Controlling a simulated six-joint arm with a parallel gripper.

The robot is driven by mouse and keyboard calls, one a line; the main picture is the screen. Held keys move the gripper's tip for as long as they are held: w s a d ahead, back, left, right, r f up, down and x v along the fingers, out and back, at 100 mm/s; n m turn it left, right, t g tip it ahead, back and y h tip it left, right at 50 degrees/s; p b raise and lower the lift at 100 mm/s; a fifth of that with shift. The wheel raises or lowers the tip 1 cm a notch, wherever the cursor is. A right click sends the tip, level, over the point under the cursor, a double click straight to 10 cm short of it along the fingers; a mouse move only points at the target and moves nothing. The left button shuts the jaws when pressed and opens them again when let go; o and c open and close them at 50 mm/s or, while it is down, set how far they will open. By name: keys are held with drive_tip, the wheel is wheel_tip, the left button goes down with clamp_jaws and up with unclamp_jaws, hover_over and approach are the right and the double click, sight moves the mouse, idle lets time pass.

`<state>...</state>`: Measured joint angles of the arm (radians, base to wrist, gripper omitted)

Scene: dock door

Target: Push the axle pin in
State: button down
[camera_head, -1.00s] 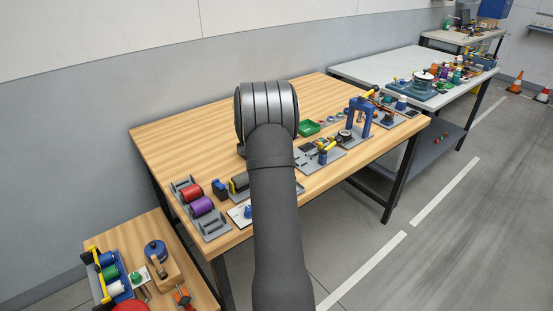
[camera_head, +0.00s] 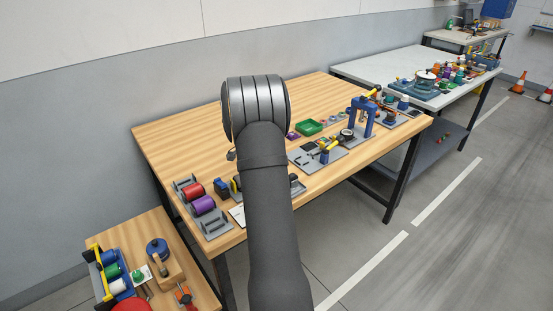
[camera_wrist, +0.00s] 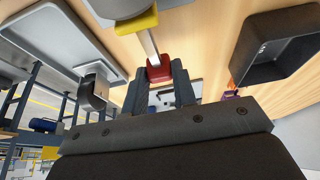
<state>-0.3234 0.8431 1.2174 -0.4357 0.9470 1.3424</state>
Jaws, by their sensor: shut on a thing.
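In the wrist view, my gripper (camera_wrist: 161,82) is shut on the red head (camera_wrist: 159,70) of the axle pin. The pin's silver shaft (camera_wrist: 150,46) runs from the red head up to a yellow part (camera_wrist: 137,24). The yellow part sits against a grey rounded body (camera_wrist: 118,6). A length of bare shaft shows between the red head and the yellow part. I cannot tell how deep the shaft's far end sits. In the head view, my own arm hides the gripper and the pin.
In the wrist view, a dark tray (camera_wrist: 252,62) is at right and a grey plate (camera_wrist: 50,35) with a dark hooked bracket (camera_wrist: 92,92) at left. In the head view, red and purple rollers (camera_head: 203,205) and a blue press frame (camera_head: 362,115) stand on the wooden table (camera_head: 190,140).

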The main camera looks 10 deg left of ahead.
drive_tip(key=shift+s+a, duration=1.3)
drive_tip(key=shift+a, duration=0.05)
drive_tip(key=c, duration=1.2)
unclamp_jaws()
drive_tip(key=shift+o, duration=0.2)
drive_tip(key=shift+r, duration=0.2)
drive_tip(key=v, duration=1.7)
